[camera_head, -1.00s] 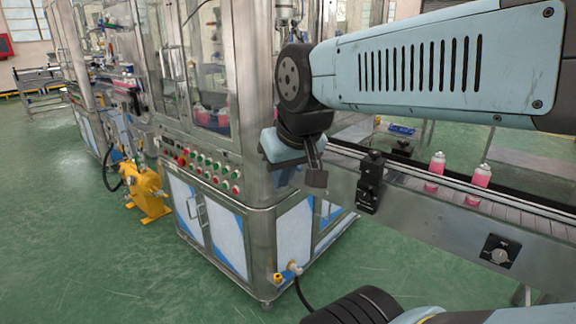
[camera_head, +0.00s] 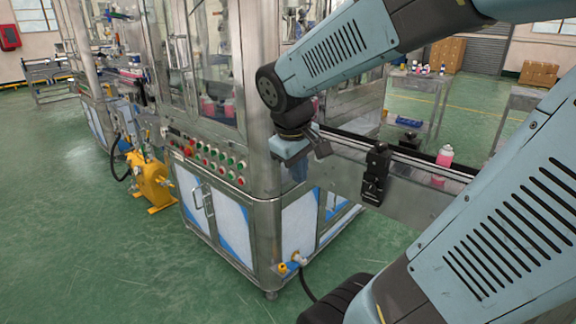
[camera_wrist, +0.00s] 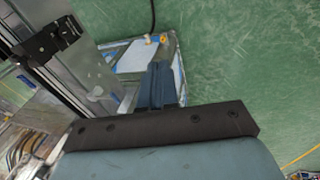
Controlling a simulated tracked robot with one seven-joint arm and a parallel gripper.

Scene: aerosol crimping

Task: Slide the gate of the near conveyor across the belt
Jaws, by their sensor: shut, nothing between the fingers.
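The gate (camera_head: 375,175) of the near conveyor is a black block mounted on the side of the belt rail; it also shows at the upper left of the wrist view (camera_wrist: 45,40). The near conveyor (camera_head: 410,197) runs right from the machine, partly hidden by my arm. My gripper (camera_head: 322,149) is shut and empty, to the left of the gate and apart from it, close to the machine's corner. In the wrist view its dark fingers (camera_wrist: 161,85) lie together, with the gate off to their left.
A pink can (camera_head: 444,158) stands on the belt right of the gate. The steel machine cabinet (camera_head: 255,225) with buttons stands left of my gripper. A yellow pump (camera_head: 152,180) is on the green floor, which is open in front.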

